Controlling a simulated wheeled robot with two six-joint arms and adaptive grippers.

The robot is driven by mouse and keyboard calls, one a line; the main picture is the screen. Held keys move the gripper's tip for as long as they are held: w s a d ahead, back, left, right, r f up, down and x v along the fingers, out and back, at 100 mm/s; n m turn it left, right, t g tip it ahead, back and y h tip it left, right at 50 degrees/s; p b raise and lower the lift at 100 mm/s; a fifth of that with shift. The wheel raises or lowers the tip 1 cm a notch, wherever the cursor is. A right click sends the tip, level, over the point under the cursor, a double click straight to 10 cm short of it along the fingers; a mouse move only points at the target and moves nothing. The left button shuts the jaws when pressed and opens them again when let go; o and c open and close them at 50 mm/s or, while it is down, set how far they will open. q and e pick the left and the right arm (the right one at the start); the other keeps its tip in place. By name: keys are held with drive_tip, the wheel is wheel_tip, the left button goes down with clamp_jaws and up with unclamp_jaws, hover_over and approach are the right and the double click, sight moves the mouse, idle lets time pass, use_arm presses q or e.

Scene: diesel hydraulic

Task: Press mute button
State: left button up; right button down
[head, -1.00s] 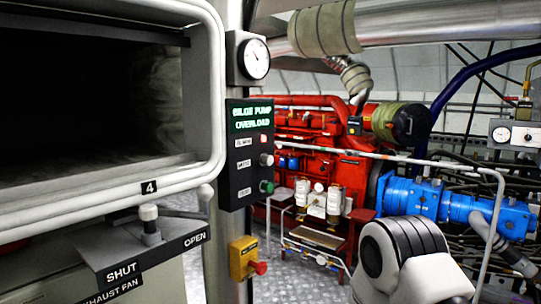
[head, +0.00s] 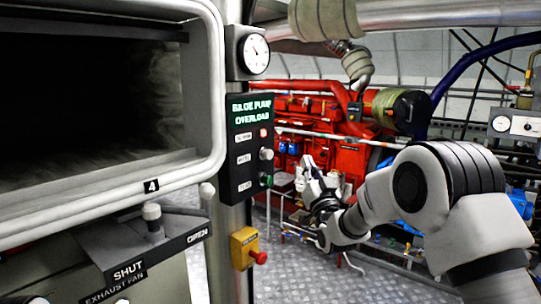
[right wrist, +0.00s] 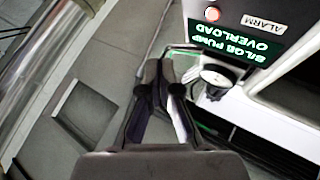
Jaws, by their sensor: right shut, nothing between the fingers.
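The black alarm panel (head: 250,146) hangs on the grey post. It has a lit green "BILGE PUMP OVERLOAD" display, a red lamp (head: 263,132), a grey button (head: 266,154) in the middle and a green button (head: 265,180) below. The middle label is too blurred to read surely. My right gripper (head: 308,165) is shut and empty, to the right of the panel and apart from it. In the right wrist view its fingers (right wrist: 164,70) show below the upside-down panel (right wrist: 240,35); the lamp labelled "ALARM" shows there, the lower buttons do not. My left gripper is not in view.
A round gauge (head: 255,54) sits above the panel. A yellow box with a red knob (head: 244,248) is below it. A shelf with a lever (head: 152,220) juts out at left. The red engine (head: 320,125) stands behind my right arm.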

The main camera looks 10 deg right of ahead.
sight(267, 154)
drive_tip(key=shift+w, duration=0.1)
drive_tip(key=w+a+p, duration=0.2)
drive_tip(key=w+a, duration=0.3)
drive_tip(key=w, duration=0.1)
drive_tip(key=shift+w+a, duration=0.2)
drive_tip(key=shift+w, duration=0.2)
idle(1.2)
drive_tip(key=shift+w+a+b, duration=0.3)
